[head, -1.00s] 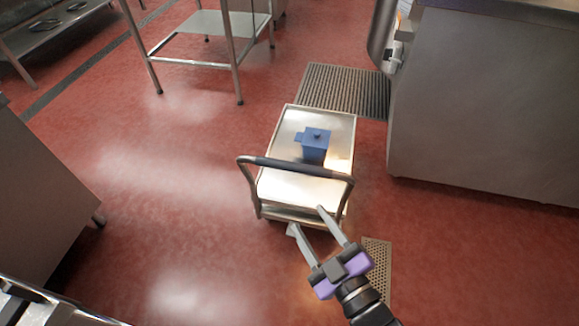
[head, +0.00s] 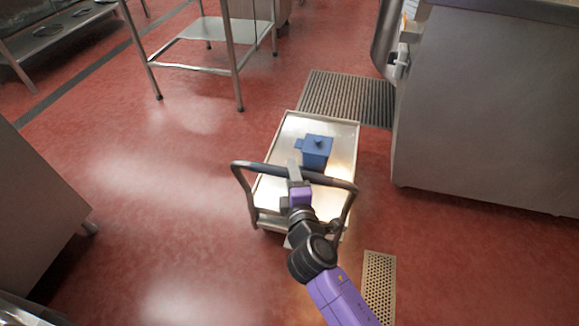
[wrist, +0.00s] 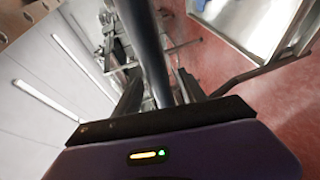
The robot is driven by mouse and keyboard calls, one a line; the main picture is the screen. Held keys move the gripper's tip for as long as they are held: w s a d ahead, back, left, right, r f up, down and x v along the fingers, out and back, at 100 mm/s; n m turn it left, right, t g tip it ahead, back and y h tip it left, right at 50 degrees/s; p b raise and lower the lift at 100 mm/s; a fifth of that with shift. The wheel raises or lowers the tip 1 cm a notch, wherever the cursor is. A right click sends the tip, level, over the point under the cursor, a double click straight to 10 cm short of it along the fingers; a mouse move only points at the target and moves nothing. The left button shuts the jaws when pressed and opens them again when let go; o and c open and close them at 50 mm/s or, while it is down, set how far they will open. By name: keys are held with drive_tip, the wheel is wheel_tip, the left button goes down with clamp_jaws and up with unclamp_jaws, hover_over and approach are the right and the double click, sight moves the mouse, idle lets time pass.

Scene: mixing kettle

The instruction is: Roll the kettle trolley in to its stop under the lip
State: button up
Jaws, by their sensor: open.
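The trolley (head: 333,130) is a low steel platform on the red floor, with a blue lidded box-like pot (head: 317,152) on its deck. Its dark push handle (head: 330,180) stands across the near end. My gripper (head: 294,172) is at the middle of the handle, over the bar. In the wrist view the dark handle bar (wrist: 150,55) runs between my two open fingers, which are not closed on it. A curved steel body (head: 383,40) with a fitting at its lower edge stands beyond the trolley, to the right; I cannot tell whether it is the lip. No stop is discernible.
A floor grating (head: 345,98) lies just beyond the trolley's far end. A large steel cabinet (head: 480,110) stands to the right, and a steel table (head: 205,28) to the far left. A smaller perforated floor plate (head: 379,285) lies near right. Open red floor lies left.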

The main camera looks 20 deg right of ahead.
drive_tip(key=shift+x, duration=2)
clamp_jaws()
